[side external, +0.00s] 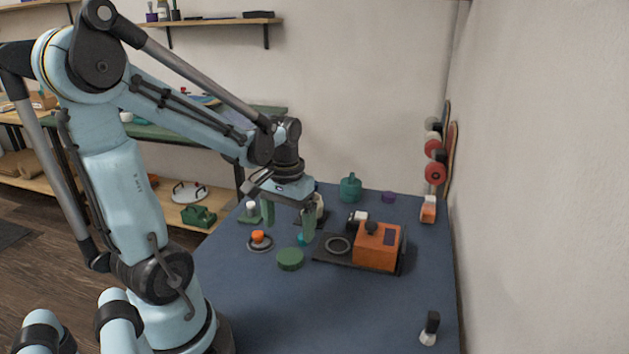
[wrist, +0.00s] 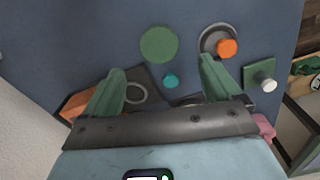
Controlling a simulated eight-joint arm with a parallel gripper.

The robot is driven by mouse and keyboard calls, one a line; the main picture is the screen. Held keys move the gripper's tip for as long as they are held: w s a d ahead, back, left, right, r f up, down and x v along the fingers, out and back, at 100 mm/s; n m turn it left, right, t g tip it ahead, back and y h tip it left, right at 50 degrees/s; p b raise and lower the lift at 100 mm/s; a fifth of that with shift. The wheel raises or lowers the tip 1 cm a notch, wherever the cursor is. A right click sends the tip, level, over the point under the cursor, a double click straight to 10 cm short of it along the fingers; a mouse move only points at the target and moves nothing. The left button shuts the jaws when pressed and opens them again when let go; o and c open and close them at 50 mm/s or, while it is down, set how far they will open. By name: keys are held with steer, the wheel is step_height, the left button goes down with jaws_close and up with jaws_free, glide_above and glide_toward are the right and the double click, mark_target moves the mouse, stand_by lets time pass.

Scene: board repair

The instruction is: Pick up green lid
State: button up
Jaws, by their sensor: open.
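The green lid (side external: 290,259) is a flat, round, dark green disc lying on the blue table in the side view. In the wrist view the green lid (wrist: 159,45) lies beyond the fingertips, roughly centred between them. My gripper (side external: 289,221) is above the table, behind the lid in the side view, with its green fingers pointing down. In the wrist view my gripper (wrist: 162,72) has its two fingers spread wide with nothing held between them. A small teal piece (wrist: 171,81) lies between the fingers and the lid in that view.
An orange box-like device (side external: 377,247) stands on a dark base right of the lid. An orange knob on a grey ring (side external: 259,239) is left of it. A teal pot (side external: 350,188) stands at the back. A small brush-like item (side external: 430,328) is front right. The table's front middle is clear.

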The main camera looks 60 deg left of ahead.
mark_target(290, 255)
steer(key=shift+d+f, duration=0.1)
steer(key=shift+f, duration=3.75)
steer(key=shift+c, duration=0.5)
steer(key=c, duration=1)
steer(key=shift+r, duration=0.1)
